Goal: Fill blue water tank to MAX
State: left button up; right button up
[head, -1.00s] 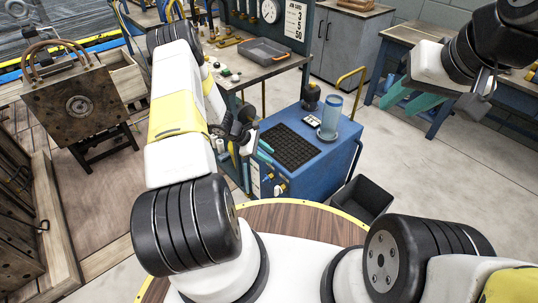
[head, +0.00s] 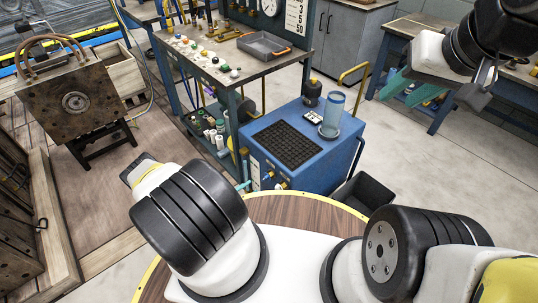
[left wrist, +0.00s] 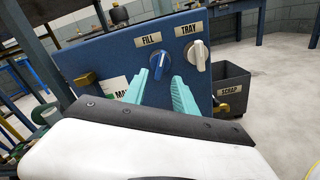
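The blue tank unit (head: 315,155) stands beyond my round base. A translucent blue cylinder (head: 333,110) stands on its top; its level and any MAX mark cannot be read. In the left wrist view, the front panel (left wrist: 100,62) carries a blue lever knob labelled FILL (left wrist: 158,64) and a white knob labelled TRAY (left wrist: 197,55). My left gripper (left wrist: 160,82) is open, its teal fingers either side of the blue knob's lower end; contact cannot be told. In the head view only a teal bit of it (head: 243,186) shows. My right gripper (head: 410,92) is open and empty.
A black SCRAP bin (head: 364,192) stands right of the unit, also in the left wrist view (left wrist: 234,88). A workbench (head: 262,66) with a grey tray is behind it. A metal mould block (head: 75,103) is at the left.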

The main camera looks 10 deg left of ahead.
aim_at(263, 179)
pick_arm(q)
jog(key=x, duration=0.7)
jog(key=shift+w+d, duration=0.2)
jog(key=shift+w, duration=0.05)
grip_shut()
